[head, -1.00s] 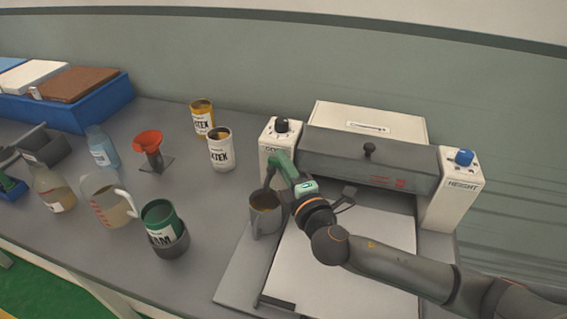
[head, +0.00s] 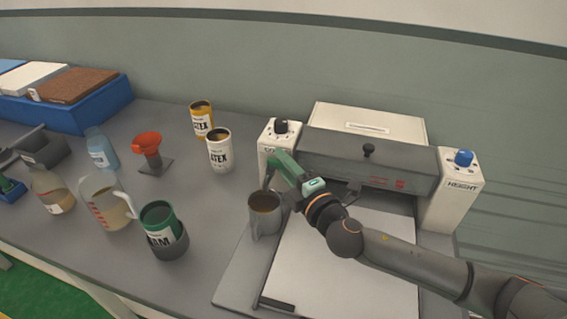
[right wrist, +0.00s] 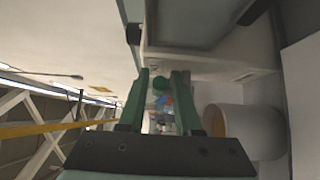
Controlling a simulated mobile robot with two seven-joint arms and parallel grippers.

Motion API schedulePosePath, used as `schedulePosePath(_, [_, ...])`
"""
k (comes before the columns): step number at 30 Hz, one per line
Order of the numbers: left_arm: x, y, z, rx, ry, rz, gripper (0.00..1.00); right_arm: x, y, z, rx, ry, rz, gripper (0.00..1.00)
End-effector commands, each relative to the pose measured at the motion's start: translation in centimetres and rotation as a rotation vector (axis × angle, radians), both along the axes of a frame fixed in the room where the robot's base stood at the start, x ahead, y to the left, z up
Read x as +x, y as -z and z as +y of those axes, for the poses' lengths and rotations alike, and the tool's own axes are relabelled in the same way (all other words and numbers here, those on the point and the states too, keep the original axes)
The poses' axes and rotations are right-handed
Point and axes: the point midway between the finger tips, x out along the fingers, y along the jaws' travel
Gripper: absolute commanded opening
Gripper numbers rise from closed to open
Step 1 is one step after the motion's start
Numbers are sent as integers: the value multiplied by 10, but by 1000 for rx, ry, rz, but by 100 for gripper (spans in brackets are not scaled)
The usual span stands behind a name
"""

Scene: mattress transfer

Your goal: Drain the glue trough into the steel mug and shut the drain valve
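The steel mug (head: 265,223), with brown liquid inside, stands upright on the grey plate by the left post of the white and grey machine (head: 368,152). What looks like the same mug is at the right of the right wrist view (right wrist: 232,132). My right gripper (head: 272,169) is above and behind the mug, close to the machine's left post. In the right wrist view its green fingers (right wrist: 160,100) stand apart with a gap and no clear object held. I cannot make out the glue trough or the drain valve. My left gripper is not in view.
A blue tray (head: 100,108) is at the back left. Bare table lies between cans and mug.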

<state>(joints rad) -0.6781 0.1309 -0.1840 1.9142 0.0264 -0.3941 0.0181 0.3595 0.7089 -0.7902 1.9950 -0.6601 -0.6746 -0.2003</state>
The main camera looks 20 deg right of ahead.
Motion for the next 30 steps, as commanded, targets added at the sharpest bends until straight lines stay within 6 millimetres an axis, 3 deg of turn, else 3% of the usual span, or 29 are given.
schedulePosePath(10, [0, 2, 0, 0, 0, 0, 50, -13, 2, -3, 0, 0, 2, 32])
schedulePosePath(21, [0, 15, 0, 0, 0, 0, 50, -81, 3, -17, -2, -1, 4, 32])
schedulePosePath(30, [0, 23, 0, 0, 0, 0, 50, -116, 2, -25, 0, 0, 2, 32])
